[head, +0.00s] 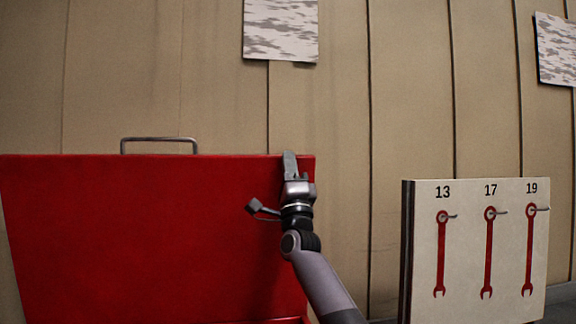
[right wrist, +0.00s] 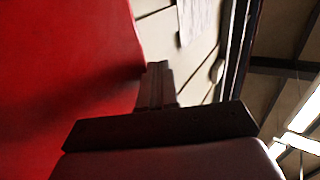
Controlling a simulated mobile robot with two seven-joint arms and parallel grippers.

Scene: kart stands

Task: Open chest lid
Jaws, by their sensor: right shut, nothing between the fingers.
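The red chest lid (head: 150,235) stands raised, a large red panel filling the lower left of the head view. A grey metal handle (head: 159,140) shows above its top edge. My right gripper (head: 289,160) is at the lid's upper right corner, fingers pointing up, shut and empty. In the right wrist view the fingers (right wrist: 157,82) lie beside the red lid surface (right wrist: 65,75); I cannot tell whether they touch it. The chest body is almost wholly out of view. My left gripper is not in view.
To the right stands a pale board (head: 480,250) with red wrench shapes marked 13, 17 and 19, with small hooks. A panelled beige wall (head: 410,90) is behind, with a camouflage-patterned sheet (head: 281,28). A gap separates lid and board.

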